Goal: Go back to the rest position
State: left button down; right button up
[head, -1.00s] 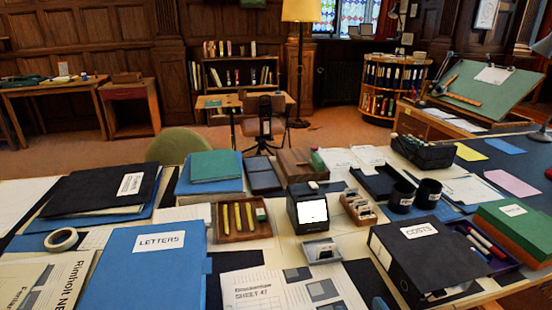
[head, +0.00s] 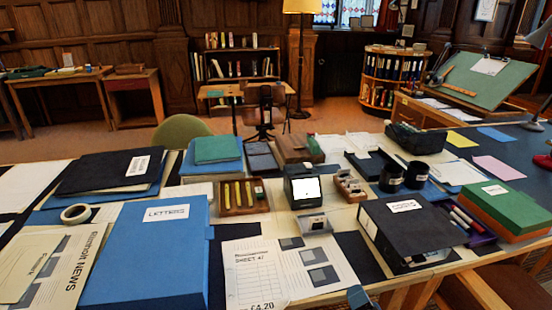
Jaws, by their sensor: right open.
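My right gripper (head: 360,297) shows only as a small blue-grey tip at the bottom edge of the head view, in front of the desk's near edge. It is open, and nothing shows held in it. Most of it and its arm are below the picture. It is right of the printed sheet (head: 262,285) and left of and below the black COSTS file (head: 425,228), apart from that file. My left gripper is not in view.
The desk is crowded: a blue LETTERS box (head: 150,260), a pencil tray (head: 240,208), a black box with a white screen (head: 303,188), dark cups (head: 391,178) and green and orange boxes (head: 510,210). A wooden chair or stool (head: 520,285) is at the lower right.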

pick_arm(q)
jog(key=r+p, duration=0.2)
jog(key=p, duration=0.1)
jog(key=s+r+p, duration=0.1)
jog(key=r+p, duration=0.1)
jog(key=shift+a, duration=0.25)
pick_arm(e)
jog(key=s+d+f+m+g, duration=0.2)
jog(key=s+m, duration=0.5)
jog(key=m, duration=0.1)
jog(key=s+d+f+m+g+h, duration=0.1)
jog(key=s+d+f+m+g, duration=0.1)
jog(key=s+m, duration=0.6)
jog(key=s+d+f+m+g+h, duration=0.1)
jog(key=s+d+f+m+g, duration=0.1)
jog(key=s+m, duration=0.6)
jog(key=shift+d+f+m, duration=0.45)
jog(key=shift+d+m, duration=0.35)
jog(key=shift+d, duration=0.35)
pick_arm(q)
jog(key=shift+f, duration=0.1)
